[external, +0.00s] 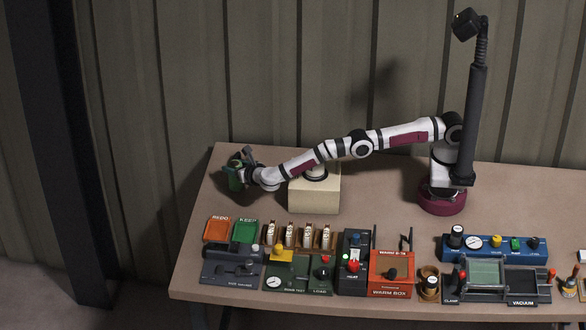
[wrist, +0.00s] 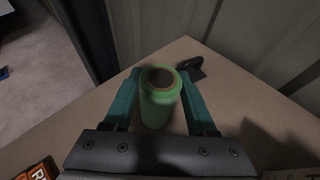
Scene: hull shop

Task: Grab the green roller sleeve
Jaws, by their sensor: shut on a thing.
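The green roller sleeve (wrist: 160,107) stands upright between the two teal fingers in the wrist view, its round hollow top facing the camera. My gripper (wrist: 160,98) is shut on it, with one finger along each side. In the external view my gripper (external: 238,176) is at the far left end of the table, low near the back corner. The sleeve shows there as a green patch (external: 235,184), partly hidden by the gripper. I cannot tell whether its base touches the table.
A black object (wrist: 192,67) lies just beyond the sleeve. A cream block (external: 314,196) stands right of the gripper. The table's left edge is close.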

